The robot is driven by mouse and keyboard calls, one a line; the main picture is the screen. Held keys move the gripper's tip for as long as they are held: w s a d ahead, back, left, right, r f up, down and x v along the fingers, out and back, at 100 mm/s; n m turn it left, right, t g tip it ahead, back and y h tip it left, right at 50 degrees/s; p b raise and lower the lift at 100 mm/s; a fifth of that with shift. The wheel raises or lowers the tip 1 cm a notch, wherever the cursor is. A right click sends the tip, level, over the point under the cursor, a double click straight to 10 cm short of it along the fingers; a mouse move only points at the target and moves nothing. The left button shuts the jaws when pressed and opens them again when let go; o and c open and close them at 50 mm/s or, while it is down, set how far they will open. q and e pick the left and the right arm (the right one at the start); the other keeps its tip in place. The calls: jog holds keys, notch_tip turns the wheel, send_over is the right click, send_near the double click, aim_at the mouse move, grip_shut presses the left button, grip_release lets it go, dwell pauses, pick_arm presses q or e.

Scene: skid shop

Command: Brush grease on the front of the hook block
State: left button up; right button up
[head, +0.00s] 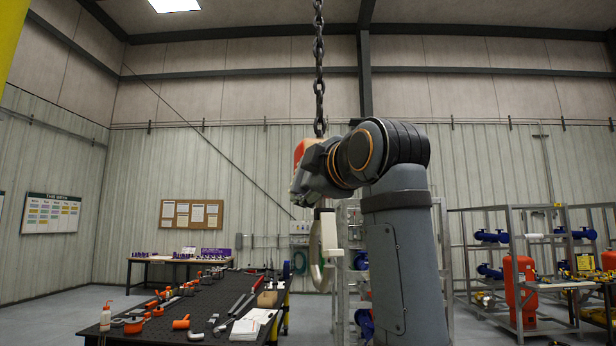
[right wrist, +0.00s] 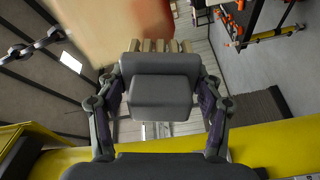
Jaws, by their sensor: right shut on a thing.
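The hook block (head: 300,150) is orange and hangs on a dark chain (head: 319,70) in the head view. My right gripper (head: 308,188) is in front of it and hides most of it. In the right wrist view the hook block (right wrist: 110,25) is a blurred orange and tan mass at the top. My right gripper (right wrist: 163,90) is shut on the grey body of a brush (right wrist: 165,100), whose tan bristles (right wrist: 155,46) point toward the block. The bristles overlap the block's lower edge in that view; I cannot tell whether they touch. My left gripper is not in view.
A dark workbench (head: 200,300) with orange fittings and tools stands at the lower left. A pale curved hook (head: 316,275) hangs below my right gripper. Grey racks (head: 500,265) with blue and red vessels stand at the right. The air left of the chain is clear.

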jog(key=shift+w+a, duration=0.15)
jog(key=shift+w, duration=0.35)
dwell(0.3)
jog(key=d, duration=0.2)
jog(key=w+d, duration=0.1)
jog(key=shift+d, duration=0.4)
jog(key=d, duration=0.1)
jog(key=w+d+p, duration=0.1)
jog(key=d, duration=0.1)
jog(key=shift+w+d, duration=0.15)
jog(key=shift+w, duration=0.05)
jog(key=shift+s+r, duration=0.1)
jog(key=shift+s+a+b, duration=0.2)
jog(key=shift+s+a, duration=0.05)
jog(key=shift+a, duration=0.7)
jog(key=shift+s+a+b, duration=0.2)
jog(key=shift+s+a, duration=0.05)
jog(key=shift+a, duration=0.7)
